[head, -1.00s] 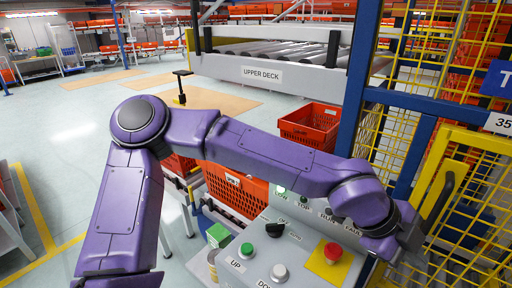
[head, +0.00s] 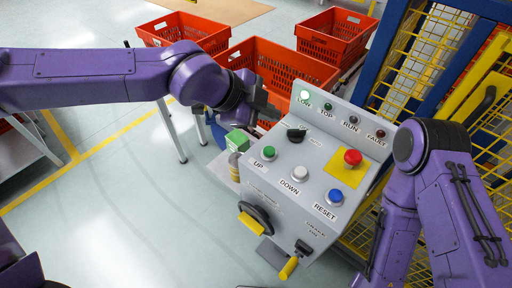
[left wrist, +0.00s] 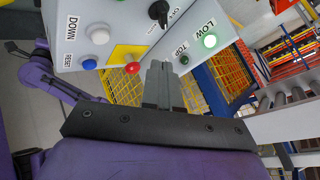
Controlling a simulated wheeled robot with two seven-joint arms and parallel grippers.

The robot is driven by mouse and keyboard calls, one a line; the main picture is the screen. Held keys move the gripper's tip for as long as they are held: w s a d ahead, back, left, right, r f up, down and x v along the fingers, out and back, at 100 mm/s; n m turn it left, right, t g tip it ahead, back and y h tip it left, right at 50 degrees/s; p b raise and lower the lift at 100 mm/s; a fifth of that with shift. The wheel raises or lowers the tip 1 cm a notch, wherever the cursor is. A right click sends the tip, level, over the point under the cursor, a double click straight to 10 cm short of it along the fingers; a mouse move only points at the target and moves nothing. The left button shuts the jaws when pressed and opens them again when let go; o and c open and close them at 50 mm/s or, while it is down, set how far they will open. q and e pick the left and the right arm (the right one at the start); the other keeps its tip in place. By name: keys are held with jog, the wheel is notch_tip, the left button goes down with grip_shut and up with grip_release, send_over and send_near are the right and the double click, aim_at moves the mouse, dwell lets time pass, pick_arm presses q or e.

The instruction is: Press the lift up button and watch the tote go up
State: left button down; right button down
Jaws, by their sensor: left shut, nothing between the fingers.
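The green UP button (head: 269,153) sits on the left of the grey sloping control panel (head: 330,228), beside the white DOWN button (head: 300,173). My left gripper (head: 270,110) is shut and empty at the panel's upper left edge, apart from the UP button and close to the black selector knob (head: 296,135). The LOW lamp (head: 305,95) is lit green; the TOP lamp (head: 328,107) looks unlit. An orange tote (head: 285,62) stands behind the panel. My right gripper is out of view.
A red mushroom button (head: 352,157) on a yellow plate and a blue RESET button (head: 335,197) sit on the panel. More orange totes (head: 188,33) (head: 335,38) stand behind. Yellow mesh fencing (head: 430,50) closes the right side. Floor at left is open.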

aim_at(266, 152)
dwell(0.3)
pick_arm(q)
notch_tip(266, 152, down, 8)
jog(key=b, duration=0.6)
jog(key=shift+f+b, duration=0.2)
jog(key=shift+b, duration=0.2)
jog(key=shift+f, duration=0.2)
dwell(1.2)
jog(key=shift+f+b, duration=0.4)
jog(key=shift+b, duration=0.35)
